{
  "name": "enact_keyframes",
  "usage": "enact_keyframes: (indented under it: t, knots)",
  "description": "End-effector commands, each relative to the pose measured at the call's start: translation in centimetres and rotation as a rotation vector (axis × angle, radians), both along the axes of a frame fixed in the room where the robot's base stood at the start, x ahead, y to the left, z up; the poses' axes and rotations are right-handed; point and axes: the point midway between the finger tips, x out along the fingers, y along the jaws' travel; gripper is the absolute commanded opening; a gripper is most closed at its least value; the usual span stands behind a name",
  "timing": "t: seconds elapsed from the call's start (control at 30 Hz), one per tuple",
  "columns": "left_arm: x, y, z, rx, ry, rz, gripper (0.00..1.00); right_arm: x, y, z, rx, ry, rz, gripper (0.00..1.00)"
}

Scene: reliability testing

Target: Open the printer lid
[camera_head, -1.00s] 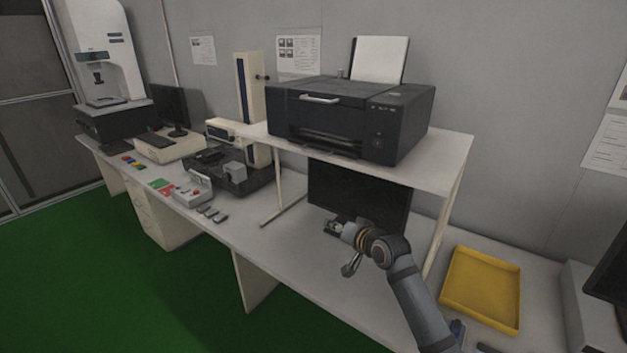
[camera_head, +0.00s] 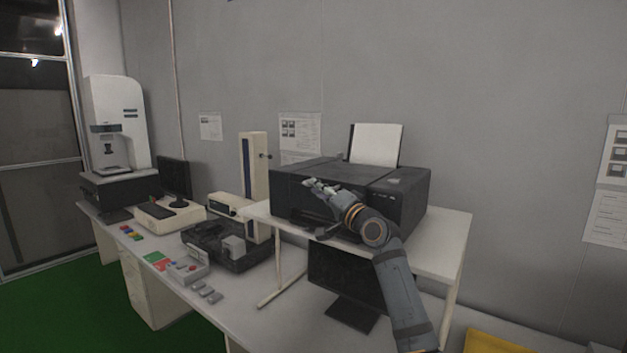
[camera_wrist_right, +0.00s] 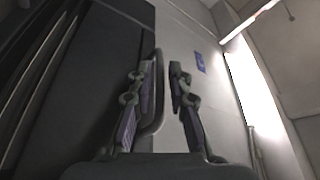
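The black printer (camera_head: 407,186) stands on a raised white shelf, with white paper (camera_head: 376,144) in its rear feeder. Its lid (camera_head: 345,169) looks shut. My right gripper (camera_head: 318,187) is at the front edge of the lid and covers the spot where the lid's handle is. In the right wrist view, the right gripper (camera_wrist_right: 157,85) has its two fingers apart, with the grey lid handle (camera_wrist_right: 159,90) between them. The handle lies close to the left finger, and a gap shows to the right finger. My left gripper is not in view.
The shelf (camera_head: 447,245) stands on a long white desk, with a dark monitor (camera_head: 335,280) below it. A black tray (camera_head: 228,246) and a beige upright instrument (camera_head: 253,170) stand left of the printer. A yellow tray (camera_head: 490,342) is at the lower right. Space above the printer is clear.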

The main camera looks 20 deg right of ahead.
Motion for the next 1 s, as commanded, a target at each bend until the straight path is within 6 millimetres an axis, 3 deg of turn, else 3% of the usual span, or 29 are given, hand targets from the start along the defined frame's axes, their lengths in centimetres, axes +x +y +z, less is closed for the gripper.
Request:
enact_keyframes:
  t: [0.2, 0.47, 0.63, 1.0]
  knots:
    - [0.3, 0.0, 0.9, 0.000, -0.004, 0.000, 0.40, 2.1, 0.7, 0.5, 0.000, 0.001, -0.001, 0.19]
    - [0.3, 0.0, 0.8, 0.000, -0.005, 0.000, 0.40, 2.3, 0.8, 0.4, -0.001, 0.001, -0.001, 0.19]
    - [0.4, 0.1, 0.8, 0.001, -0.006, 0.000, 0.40, 2.2, 0.8, 0.4, -0.001, 0.001, -0.001, 0.00]
    - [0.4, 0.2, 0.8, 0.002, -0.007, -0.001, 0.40, 2.2, 0.7, 0.4, -0.001, 0.001, -0.001, 0.00]
